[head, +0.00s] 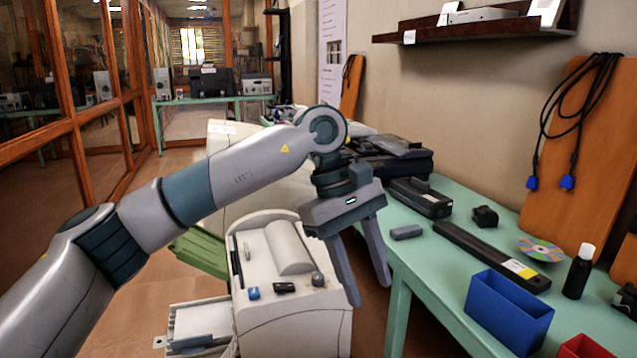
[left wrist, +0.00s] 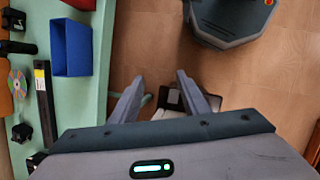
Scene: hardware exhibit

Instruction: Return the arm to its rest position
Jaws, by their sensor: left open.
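My left arm reaches in from the left in the head view. Its gripper (head: 366,268) points down beside the left edge of the green table (head: 398,302), with its fingers spread and nothing between them. In the left wrist view the same gripper (left wrist: 160,85) is open and empty above the brown floor, close to the table edge (left wrist: 103,50). My right gripper is in neither view.
On the table are a blue bin (head: 508,308), a long black device (head: 490,256), a disc (head: 541,249), a black bottle (head: 579,272) and a small grey block (head: 406,232). A white machine (head: 290,300) stands behind the gripper.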

